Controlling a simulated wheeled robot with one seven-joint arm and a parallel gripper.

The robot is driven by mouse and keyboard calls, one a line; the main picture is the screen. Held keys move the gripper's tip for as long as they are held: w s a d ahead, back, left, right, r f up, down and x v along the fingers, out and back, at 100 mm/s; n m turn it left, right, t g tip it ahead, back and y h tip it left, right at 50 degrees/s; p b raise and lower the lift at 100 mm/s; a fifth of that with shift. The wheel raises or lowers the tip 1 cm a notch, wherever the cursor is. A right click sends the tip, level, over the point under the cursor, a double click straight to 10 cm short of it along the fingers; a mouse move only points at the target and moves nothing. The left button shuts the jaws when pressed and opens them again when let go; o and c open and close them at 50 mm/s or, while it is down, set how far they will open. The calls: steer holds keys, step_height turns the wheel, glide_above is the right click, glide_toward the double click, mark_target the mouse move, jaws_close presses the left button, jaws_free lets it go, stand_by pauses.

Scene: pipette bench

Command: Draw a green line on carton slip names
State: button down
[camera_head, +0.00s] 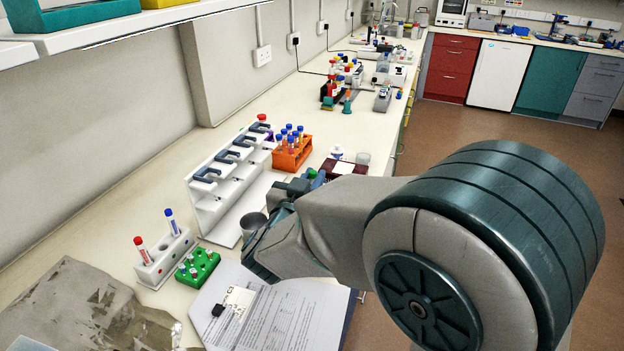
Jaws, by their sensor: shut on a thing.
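My gripper (281,214) is over the bench at the middle of the head view, seen from behind and partly hidden by my own wrist. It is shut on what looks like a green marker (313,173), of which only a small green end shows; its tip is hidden. A dark red carton (327,169) with a white slip (344,167) on top lies just beyond my gripper, partly covered by my arm. Any writing on the slip is too small to read.
A clipboard with printed sheets (290,312) lies in front. A white pipette stand (214,205), an orange tube rack (293,158), a green rack (198,267) and a white tube rack (164,258) stand to the left. A grey cup (253,223) is close beside my gripper.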

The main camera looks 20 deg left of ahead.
steer(key=shift+d+f, duration=0.1)
steer(key=shift+d, duration=0.6)
stand_by(1.4)
steer(key=shift+r, duration=0.3)
stand_by(0.9)
step_height(320, 180, up, 5)
steer(key=p, duration=0.4)
steer(key=shift+f, duration=0.1)
